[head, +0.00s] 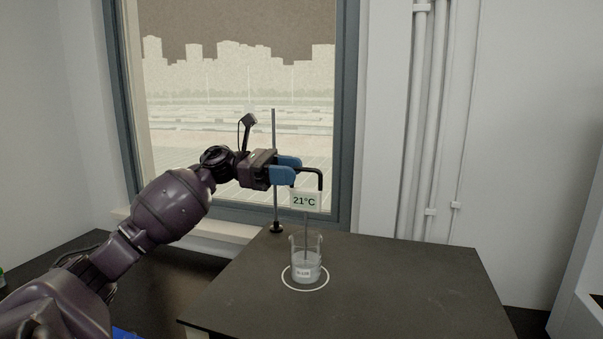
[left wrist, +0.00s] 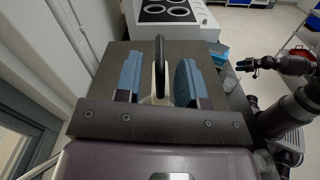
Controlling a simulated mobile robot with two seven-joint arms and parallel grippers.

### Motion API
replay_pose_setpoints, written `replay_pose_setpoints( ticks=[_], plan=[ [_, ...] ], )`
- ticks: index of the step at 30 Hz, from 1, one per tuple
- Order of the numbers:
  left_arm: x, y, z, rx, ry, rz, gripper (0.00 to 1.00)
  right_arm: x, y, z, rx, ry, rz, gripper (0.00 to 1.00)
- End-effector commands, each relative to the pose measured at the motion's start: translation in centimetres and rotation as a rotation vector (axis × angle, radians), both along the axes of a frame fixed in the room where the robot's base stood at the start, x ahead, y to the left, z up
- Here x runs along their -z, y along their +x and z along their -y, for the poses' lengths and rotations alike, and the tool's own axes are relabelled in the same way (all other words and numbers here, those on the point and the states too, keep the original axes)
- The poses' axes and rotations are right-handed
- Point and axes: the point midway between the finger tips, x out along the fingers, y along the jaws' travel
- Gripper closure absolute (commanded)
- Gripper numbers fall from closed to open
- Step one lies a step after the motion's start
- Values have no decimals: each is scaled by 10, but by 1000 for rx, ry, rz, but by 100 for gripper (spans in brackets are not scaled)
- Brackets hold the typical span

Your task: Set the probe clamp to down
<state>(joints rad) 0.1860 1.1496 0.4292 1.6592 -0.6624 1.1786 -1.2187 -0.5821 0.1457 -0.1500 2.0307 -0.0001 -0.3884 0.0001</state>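The probe clamp (head: 321,178) is a black bent arm beside a thin upright stand rod (head: 274,130). A display reading 21°C (head: 305,201) hangs at it, and a thin probe (head: 306,230) runs down into the glass beaker (head: 306,268); I cannot tell how deep its tip sits. My left gripper (head: 285,170), with blue fingers, is at the clamp's height by the rod. In the left wrist view the black clamp bar (left wrist: 159,65) stands between the two open fingers (left wrist: 157,82), with gaps on both sides. My right gripper (left wrist: 244,66) shows small; its opening is unclear.
The beaker holds clear liquid and stands inside a white ring on the dark table (head: 400,290). A window (head: 235,80) and wall pipes (head: 430,120) are behind. The table's right side is clear. A stove top (left wrist: 168,10) shows beyond the table.

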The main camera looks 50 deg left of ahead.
Motion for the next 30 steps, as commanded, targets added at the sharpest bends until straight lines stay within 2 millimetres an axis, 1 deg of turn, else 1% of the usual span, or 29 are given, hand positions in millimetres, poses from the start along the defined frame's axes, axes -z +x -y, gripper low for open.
replay_pose_setpoints(
  ticks=[1, 6, 12, 18, 30],
  plan=[
    [1, -4, -10, -4, -1, -2, 64, 1, 0, 0, 1, 2, -1, 57],
    [1, -19, -37, -3, -1, -2, 64, 2, 0, -2, 3, 4, -2, 57],
    [1, -31, -59, -1, 1, -2, 64, 2, 1, -2, 2, 5, 0, 57],
    [1, -36, -66, 0, 2, -1, 64, 1, 2, -1, 1, 3, 2, 57],
    [0, -36, -66, 0, 1, 0, 64, 1, 1, 1, -6, -5, 1, 57]
  ],
)
